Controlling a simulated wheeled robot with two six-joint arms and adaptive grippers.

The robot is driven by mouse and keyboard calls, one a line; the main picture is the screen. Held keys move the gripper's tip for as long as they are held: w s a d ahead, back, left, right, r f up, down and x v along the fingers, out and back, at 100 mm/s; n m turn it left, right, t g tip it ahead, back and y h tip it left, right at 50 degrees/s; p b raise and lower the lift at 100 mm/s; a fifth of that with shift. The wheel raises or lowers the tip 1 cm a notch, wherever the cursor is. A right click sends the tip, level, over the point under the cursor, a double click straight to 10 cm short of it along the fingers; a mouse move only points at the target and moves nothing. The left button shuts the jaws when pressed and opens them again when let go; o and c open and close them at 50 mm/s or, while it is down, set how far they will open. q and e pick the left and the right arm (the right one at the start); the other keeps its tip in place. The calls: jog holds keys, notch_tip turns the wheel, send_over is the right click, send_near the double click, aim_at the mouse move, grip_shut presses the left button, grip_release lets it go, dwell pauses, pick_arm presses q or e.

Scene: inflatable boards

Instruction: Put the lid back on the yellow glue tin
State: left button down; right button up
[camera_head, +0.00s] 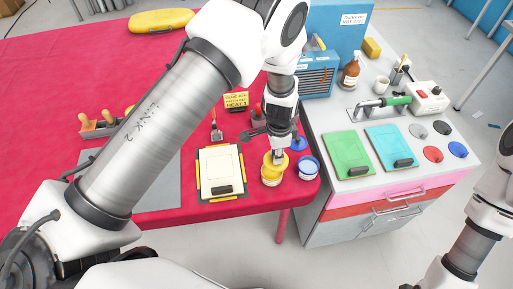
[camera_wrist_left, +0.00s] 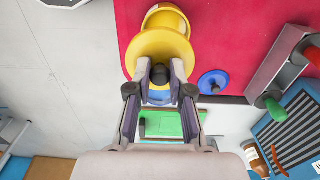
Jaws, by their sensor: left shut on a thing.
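The yellow glue tin (camera_head: 271,180) stands on the red table near its front right corner. In the left wrist view the tin (camera_wrist_left: 166,18) shows behind its lid. My left gripper (camera_head: 278,155) points down over the tin, shut on the dark knob of the yellow lid (camera_head: 275,161). In the left wrist view the yellow lid (camera_wrist_left: 160,48) lies just beyond my fingertips (camera_wrist_left: 160,76). The lid is at the tin's mouth and hides part of it; I cannot tell whether they touch. My right gripper is out of view; only part of my right arm shows.
A blue tin (camera_head: 308,170) stands close right of the yellow one, with a blue lid (camera_head: 298,144) behind it. A framed white sheet (camera_head: 219,168) lies left. A grey cabinet (camera_head: 340,208) with green and light-blue boards stands right. A brush (camera_head: 214,130) is behind.

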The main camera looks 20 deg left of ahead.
pick_arm(q)
jog(key=shift+w+a+f+b, duration=0.15)
jog(key=shift+a+f+b, duration=0.2)
jog(key=shift+a+f, duration=0.2)
jog(key=shift+w+a+f+b, duration=0.15)
jog(key=shift+a+f+b, duration=0.2)
jog(key=shift+f, duration=0.2)
jog(key=f+b, duration=0.2)
jog(key=shift+s+d+f+b, duration=0.25)
jog(key=shift+d+f+b, duration=0.1)
jog(key=shift+d, duration=0.05)
jog(key=shift+d+f, duration=0.15)
jog(key=shift+f, duration=0.5)
jog(key=shift+w+a+f+b, duration=0.15)
jog(key=shift+a+f+b, duration=0.15)
jog(key=shift+a+b, duration=0.05)
jog(key=shift+r, duration=0.1)
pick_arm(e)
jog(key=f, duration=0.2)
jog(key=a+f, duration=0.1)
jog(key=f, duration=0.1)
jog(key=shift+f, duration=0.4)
pick_arm(q)
jog(key=shift+d, duration=0.2)
jog(key=shift+a, duration=0.15)
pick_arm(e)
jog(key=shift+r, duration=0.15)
